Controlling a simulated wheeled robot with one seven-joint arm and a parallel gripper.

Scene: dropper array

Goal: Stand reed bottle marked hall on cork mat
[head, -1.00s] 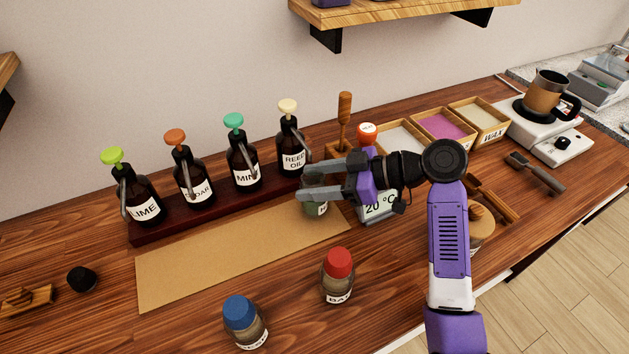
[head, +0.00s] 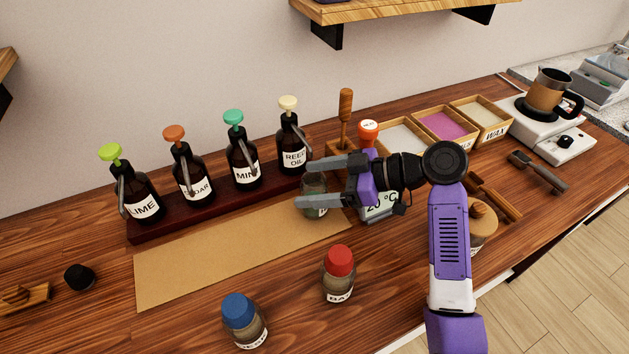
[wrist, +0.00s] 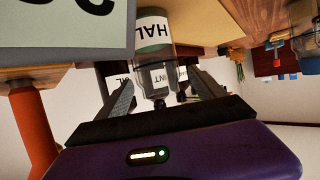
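The reed bottle marked HALL (head: 316,208) is a small clear greenish bottle at the right end of the tan cork mat (head: 215,255). It appears upright with its base on the mat. In the wrist view its label reads HAL (wrist: 153,28), with the rest cut off by the curve. My gripper (head: 303,184) reaches in from the right with its fingers around the bottle's upper part. In the wrist view the fingers (wrist: 163,93) stand apart, with gaps on both sides of the neck. In the head view the fingers partly hide the bottle.
Dark dropper bottles stand on a rack (head: 200,213) behind the mat. A red-capped bottle (head: 339,275) and a blue-capped bottle (head: 243,322) stand in front of it. A temperature display (head: 379,207) is close beside my gripper. Most of the mat is bare.

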